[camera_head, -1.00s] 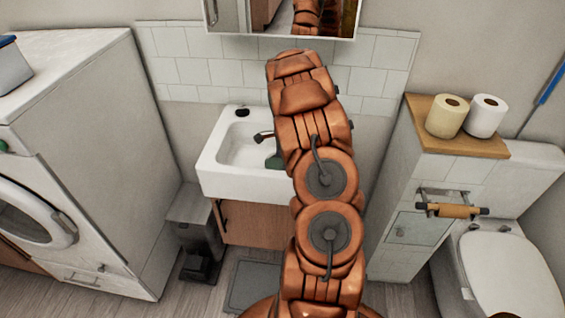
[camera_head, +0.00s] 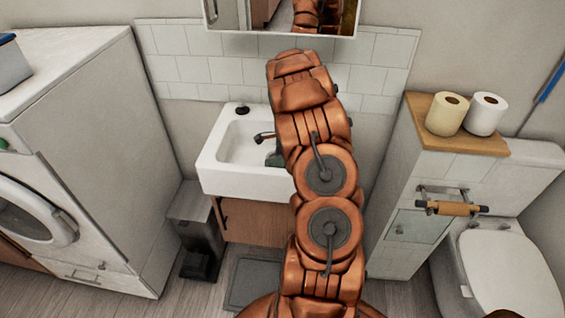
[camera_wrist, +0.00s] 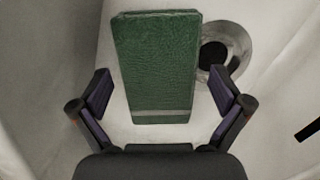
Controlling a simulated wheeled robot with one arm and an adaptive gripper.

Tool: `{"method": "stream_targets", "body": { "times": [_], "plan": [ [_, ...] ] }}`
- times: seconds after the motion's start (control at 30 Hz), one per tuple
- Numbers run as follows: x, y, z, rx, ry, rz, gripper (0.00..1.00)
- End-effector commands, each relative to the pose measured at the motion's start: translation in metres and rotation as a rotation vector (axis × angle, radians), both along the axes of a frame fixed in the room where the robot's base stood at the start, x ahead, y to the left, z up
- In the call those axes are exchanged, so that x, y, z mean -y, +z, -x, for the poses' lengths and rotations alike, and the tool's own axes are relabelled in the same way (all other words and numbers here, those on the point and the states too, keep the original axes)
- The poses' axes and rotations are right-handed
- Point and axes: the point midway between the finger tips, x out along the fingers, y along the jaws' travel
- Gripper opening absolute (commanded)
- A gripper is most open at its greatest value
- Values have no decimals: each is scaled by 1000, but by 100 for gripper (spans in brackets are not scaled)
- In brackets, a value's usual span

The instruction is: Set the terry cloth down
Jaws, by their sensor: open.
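The terry cloth (camera_wrist: 158,65) is a dark green, flat, folded rectangle with a pale stripe near its close end. In the wrist view it lies in the white sink basin, beside the round drain (camera_wrist: 222,52). My gripper (camera_wrist: 161,88) is open, with one finger on each side of the cloth and a visible gap at both. Whether the cloth rests fully on the basin floor is hard to tell. A small dark green patch (camera_head: 273,160) shows beside my arm in the head view; my arm hides the rest.
A washing machine (camera_head: 90,150) is at left. A shelf with two paper rolls (camera_head: 447,115) and a toilet (camera_head: 510,275) are at right.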

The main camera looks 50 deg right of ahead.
Motion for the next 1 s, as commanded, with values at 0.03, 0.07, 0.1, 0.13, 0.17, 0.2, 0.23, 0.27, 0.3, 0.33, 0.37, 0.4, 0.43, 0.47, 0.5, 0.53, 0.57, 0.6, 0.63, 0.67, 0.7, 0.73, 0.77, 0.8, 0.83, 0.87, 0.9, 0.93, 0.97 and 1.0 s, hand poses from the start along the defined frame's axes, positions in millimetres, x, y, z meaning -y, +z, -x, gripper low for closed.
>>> {"method": "stream_targets", "body": {
  "times": [0.03,0.07,0.1,0.13,0.17,0.2,0.23,0.27,0.3,0.33,0.37,0.4,0.43,0.47,0.5,0.53,0.57,0.6,0.63,0.67,0.7,0.73,0.77,0.8,0.83,0.87,0.9,0.93,0.97,1.0],
  "plan": [
    [0,0,0,0,0,0,100],
    [0,1,0,0,0,0,100],
    [0,3,0,0,0,0,100],
    [0,5,0,0,0,0,100],
    [0,6,0,0,0,0,100],
    [1,9,0,1,0,1,100],
    [1,12,0,1,0,1,100],
    [2,16,0,1,1,2,100],
    [3,21,1,2,1,4,100],
    [4,26,1,3,0,6,100],
    [4,32,1,4,0,6,100],
    [5,40,1,4,0,5,100],
    [5,46,2,4,1,5,100],
    [6,52,2,5,1,6,100],
    [8,60,2,7,1,6,100],
    [8,66,2,6,1,5,100],
    [8,72,3,5,1,4,100],
    [9,79,4,3,0,4,100],
    [10,84,4,4,0,5,100],
    [10,89,4,5,0,6,100],
    [10,96,5,4,0,4,100],
    [10,100,6,2,1,3,100],
    [11,104,6,1,1,2,100],
    [11,108,6,2,2,3,100],
    [12,111,6,3,1,3,100],
    [12,114,6,4,0,4,100],
    [13,117,6,4,0,3,100],
    [13,119,6,3,1,2,100],
    [13,120,7,3,0,2,100],
    [13,121,7,2,0,1,100]
  ]
}}
